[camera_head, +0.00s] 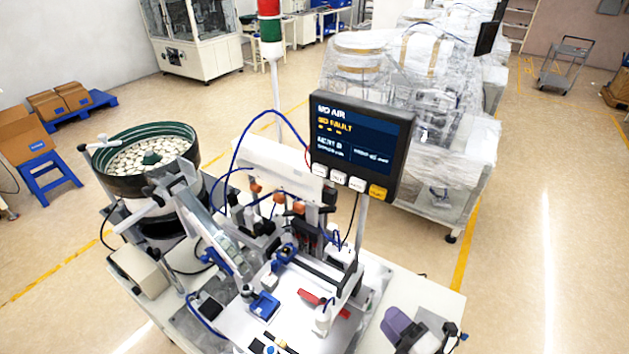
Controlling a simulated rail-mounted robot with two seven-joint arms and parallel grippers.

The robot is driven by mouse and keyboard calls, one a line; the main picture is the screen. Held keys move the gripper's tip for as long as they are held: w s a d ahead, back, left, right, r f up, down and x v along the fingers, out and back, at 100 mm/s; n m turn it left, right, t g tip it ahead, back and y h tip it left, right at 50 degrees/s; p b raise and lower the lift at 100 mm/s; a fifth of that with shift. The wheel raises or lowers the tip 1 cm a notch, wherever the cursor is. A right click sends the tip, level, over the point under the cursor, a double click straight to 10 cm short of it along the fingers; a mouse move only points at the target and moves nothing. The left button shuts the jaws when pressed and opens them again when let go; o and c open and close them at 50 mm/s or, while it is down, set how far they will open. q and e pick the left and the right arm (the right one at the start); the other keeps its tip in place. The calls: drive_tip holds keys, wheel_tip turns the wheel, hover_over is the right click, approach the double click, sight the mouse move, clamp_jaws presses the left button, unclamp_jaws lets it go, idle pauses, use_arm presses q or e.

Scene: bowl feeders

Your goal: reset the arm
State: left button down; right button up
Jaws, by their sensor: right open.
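My right gripper (432,338) is at the bottom edge, over the right front corner of the machine table (405,292). Its jaws are open and I see nothing held between them. Its lower part is cut off by the frame. It is apart from the red lever (308,296) and the white cylinder (324,318) to its left. My left gripper is not in view.
A bowl feeder (150,160) full of small pale parts stands at left. A dark display (361,140) with white and yellow buttons rises mid-table, near a signal tower (270,28). Wrapped machines (400,110) stand behind. The floor (535,220) at right is clear.

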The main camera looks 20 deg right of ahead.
drive_tip(key=s+d+f+m+g+h, duration=0.4)
drive_tip(key=s+f+m+g+h, duration=0.25)
drive_tip(key=f+m+g, duration=0.6)
drive_tip(key=s+a+r+m+g+y+p, duration=0.1)
drive_tip(key=s+a+r+m+y+p, duration=0.2)
drive_tip(key=s+a+r+p, duration=0.6)
drive_tip(key=shift+s+a+r+m+g+p, duration=0.4)
drive_tip(key=shift+a+r+m, duration=0.25)
drive_tip(key=shift+a+m, duration=0.5)
drive_tip(key=shift+d+y, duration=0.1)
drive_tip(key=shift+y, duration=0.15)
